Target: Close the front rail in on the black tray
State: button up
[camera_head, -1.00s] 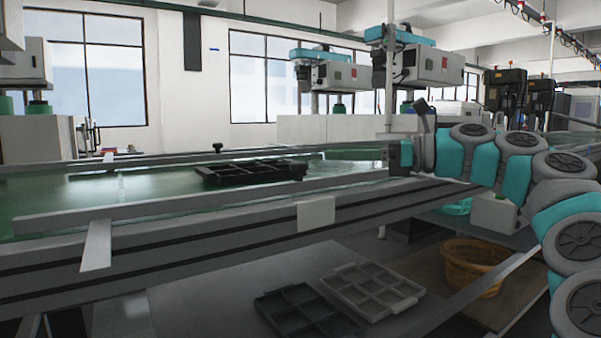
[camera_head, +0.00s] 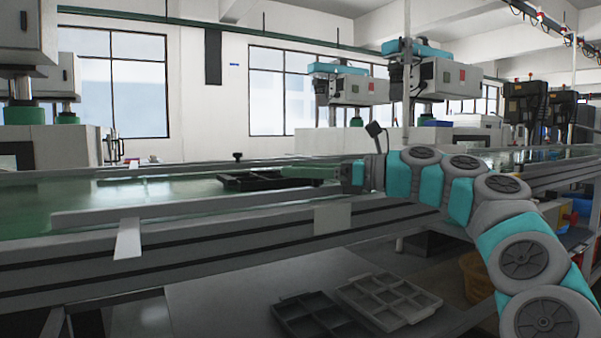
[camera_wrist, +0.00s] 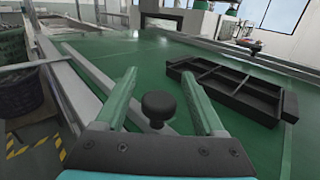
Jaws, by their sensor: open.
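The black tray (camera_head: 268,181), divided into compartments, lies on the green belt; it also shows right of my gripper in the wrist view (camera_wrist: 228,88). The front rail (camera_head: 200,207) is a long grey bar along the belt's near side, apart from the tray, with bare belt between them. It runs along the left in the wrist view (camera_wrist: 88,72). My gripper (camera_wrist: 158,76) is open, with its green fingers on either side of a black knob (camera_wrist: 158,105). Gaps show on both sides of the knob. In the head view my gripper (camera_head: 320,172) is right of the tray and partly hides the knob's place.
A far rail with its own black knob (camera_head: 238,156) runs behind the tray. Below the conveyor lie a dark tray (camera_head: 312,318) and a grey tray (camera_head: 388,298). A basket (camera_head: 478,275) is partly behind my arm. The belt left of the black tray is clear.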

jog(key=shift+a, duration=0.15)
jog(key=shift+c, duration=0.3)
grip_shut()
dwell(1.1)
